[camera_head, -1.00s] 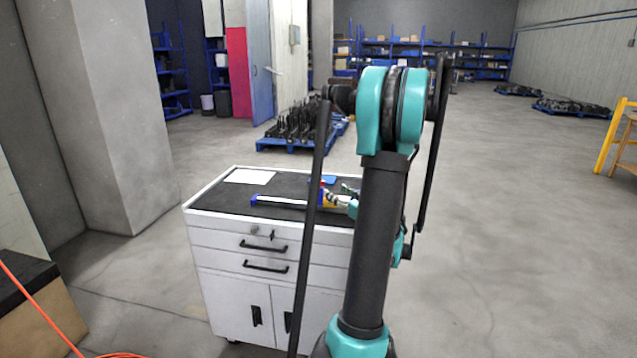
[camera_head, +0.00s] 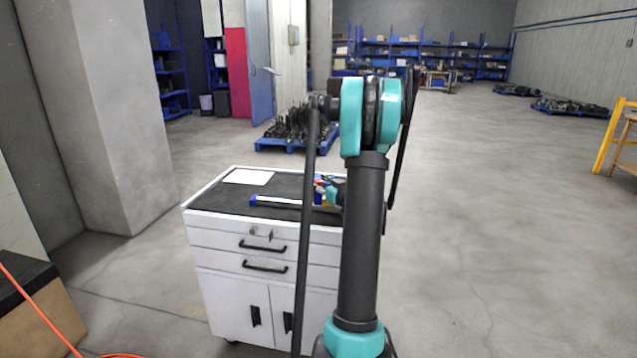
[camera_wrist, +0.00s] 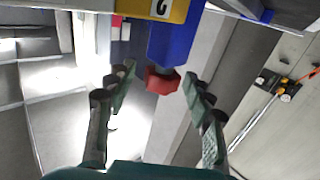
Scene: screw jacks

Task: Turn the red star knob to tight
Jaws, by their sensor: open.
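The red star knob (camera_wrist: 162,80) shows in the wrist view, at the end of a blue block (camera_wrist: 177,42) that joins a yellow part (camera_wrist: 158,8). My gripper (camera_wrist: 155,88) is open, with one finger on each side of the knob and a gap visible on both sides. Whether the fingertips are level with the knob in depth, I cannot tell. In the head view a long device with a blue end (camera_head: 262,200) lies on the dark-topped white cabinet (camera_head: 230,228). My arm hides the knob there.
A white sheet (camera_head: 248,177) lies on the cabinet's back left. A blue pallet with dark parts (camera_head: 290,135) stands behind the cabinet. A concrete pillar (camera_head: 120,120) stands at left. An orange cable (camera_head: 40,310) lies at the lower left.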

